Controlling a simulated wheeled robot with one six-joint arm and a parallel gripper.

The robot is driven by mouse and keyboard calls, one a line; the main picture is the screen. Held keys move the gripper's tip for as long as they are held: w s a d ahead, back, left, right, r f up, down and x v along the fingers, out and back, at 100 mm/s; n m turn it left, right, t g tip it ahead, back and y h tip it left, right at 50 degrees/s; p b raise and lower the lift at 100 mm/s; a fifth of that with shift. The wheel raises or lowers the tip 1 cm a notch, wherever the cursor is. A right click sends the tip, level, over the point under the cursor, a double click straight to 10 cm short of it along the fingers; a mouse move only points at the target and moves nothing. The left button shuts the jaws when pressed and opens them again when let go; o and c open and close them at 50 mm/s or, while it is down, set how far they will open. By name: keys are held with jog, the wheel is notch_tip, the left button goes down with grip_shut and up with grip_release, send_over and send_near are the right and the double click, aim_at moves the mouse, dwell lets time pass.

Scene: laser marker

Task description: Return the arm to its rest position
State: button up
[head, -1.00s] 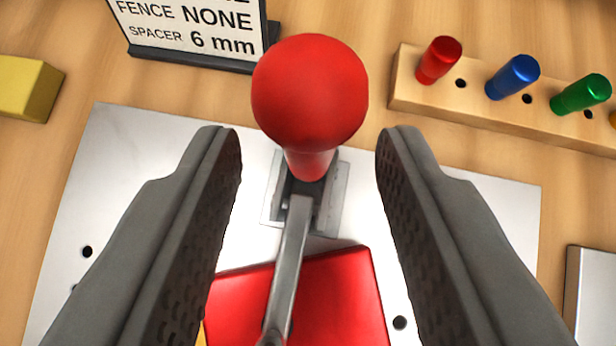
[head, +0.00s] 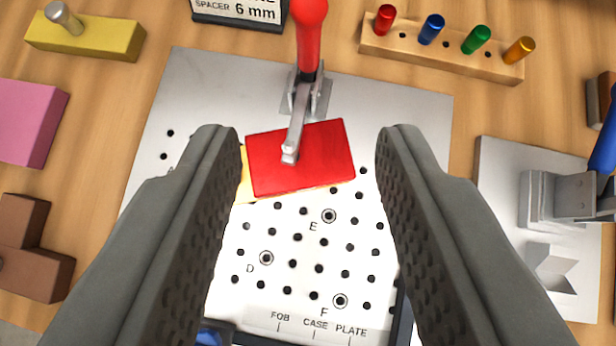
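My gripper (head: 308,225) is open and empty, its two dark grey fingers wide apart above the metal plate. Below and ahead of it, a red block (head: 315,158) lies on a yellow piece (head: 245,185) on the perforated plate (head: 290,235). A toggle clamp with a red handle (head: 308,50) stands behind the block, its metal arm reaching over the red block's top. The handle is upright and clear of the fingers. The arm's rest position itself is not shown.
A wooden rack (head: 400,45) with several coloured pins stands at the back right. A second clamp fixture (head: 565,200) is at right. A yellow block (head: 85,38), pink block (head: 28,120) and brown blocks (head: 35,262) lie at left. A sign (head: 238,10) stands at the back.

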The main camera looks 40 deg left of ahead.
dwell(0.4)
jog(key=s+d+r+m+t+h, duration=0.1)
jog(key=s+d+m+t+h, duration=0.1)
jog(key=d, duration=0.7)
jog(key=s+d+r+m+t+h, duration=0.2)
jog(key=s+d, duration=0.4)
jog(key=d, duration=0.3)
jog(key=s+d+r+m+t+h, duration=0.1)
jog(key=s+d+m+t, duration=0.3)
jog(key=d, duration=0.5)
jog(key=shift+s+d+r+m+t+h, duration=0.2)
jog(key=shift+r+m+t+h, duration=0.15)
jog(key=shift+t+h, duration=0.6)
